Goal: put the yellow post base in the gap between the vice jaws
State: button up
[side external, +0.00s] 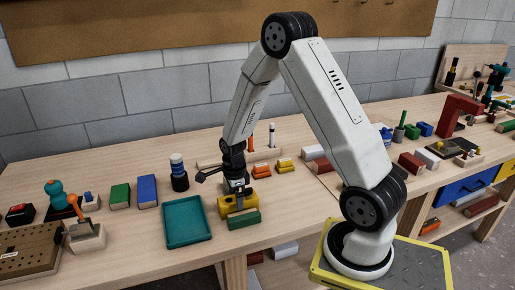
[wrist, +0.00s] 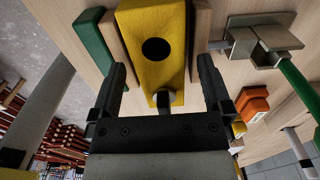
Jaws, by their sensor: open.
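The yellow post base (wrist: 153,20) is a block with a round dark hole in its top face. In the side view the yellow block (side external: 224,208) sits on the bench, partly covered by my gripper (side external: 238,190). In the wrist view my gripper (wrist: 161,72) is open, with one finger on each side of the block's near end; I cannot tell if they touch it. Wooden strips flank the base, one on the left (wrist: 115,40) and one on the right (wrist: 201,25); I cannot tell for sure whether these are the vice jaws.
A green block (side external: 243,219) lies in front of the yellow base. A teal tray (side external: 186,222) is to the left. A grey metal bracket (wrist: 243,45) and an orange block (wrist: 254,104) are right in the wrist view. Blue (side external: 147,190) and green blocks (side external: 120,196) stand farther left.

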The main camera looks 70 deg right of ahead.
aim_at(235, 200)
notch_tip(235, 200, up, 11)
jog(key=shift+r, duration=0.2)
dwell(0.5)
jog(key=shift+a, duration=0.1)
dwell(0.5)
jog(key=s+a+n+t, duration=0.1)
jog(key=s+a+n, duration=0.2)
jog(key=a+n, duration=0.4)
jog(key=s+a+n+t, duration=0.1)
jog(key=s+a+n, duration=0.3)
jog(key=n, duration=1.6)
jog(key=a, duration=0.3)
jog(key=shift+s+a+f+t, duration=0.25)
jog(key=shift+f+t, duration=0.05)
jog(key=shift+f, duration=0.1)
